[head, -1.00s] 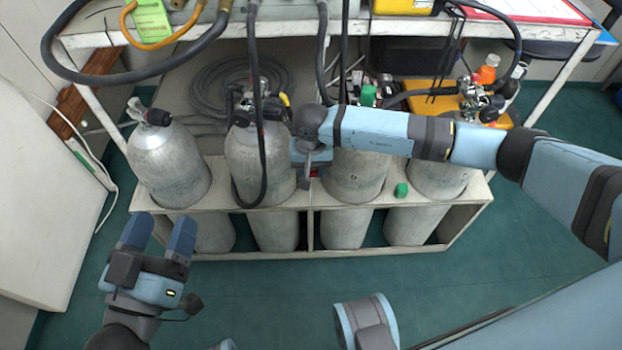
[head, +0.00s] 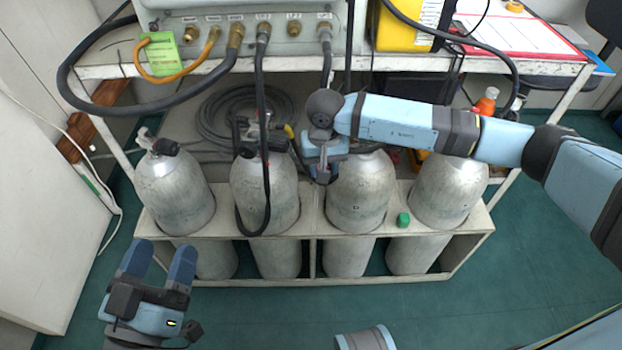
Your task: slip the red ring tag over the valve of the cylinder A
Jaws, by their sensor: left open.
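Several grey cylinders stand in a white rack: the far left one (head: 175,195) has a black valve (head: 160,146) with nothing visibly around it. The second (head: 265,195) has a valve with a dark hose, and the third (head: 358,198) and right one (head: 448,190) have their tops partly behind my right arm. I cannot read which is cylinder A. I cannot make out the red ring tag. My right gripper (head: 324,180) points down between the second and third cylinders; its fingertips are too small to judge. My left gripper (head: 158,263) is open and empty, in front of the rack at lower left.
Above the cylinders, a white shelf (head: 290,66) carries a grey panel (head: 250,25) with hose fittings, a yellow case (head: 410,28) and a red clipboard (head: 520,32). Hoses hang down past the valves. A green cap (head: 403,220) sits on the rack edge. Green floor in front is clear.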

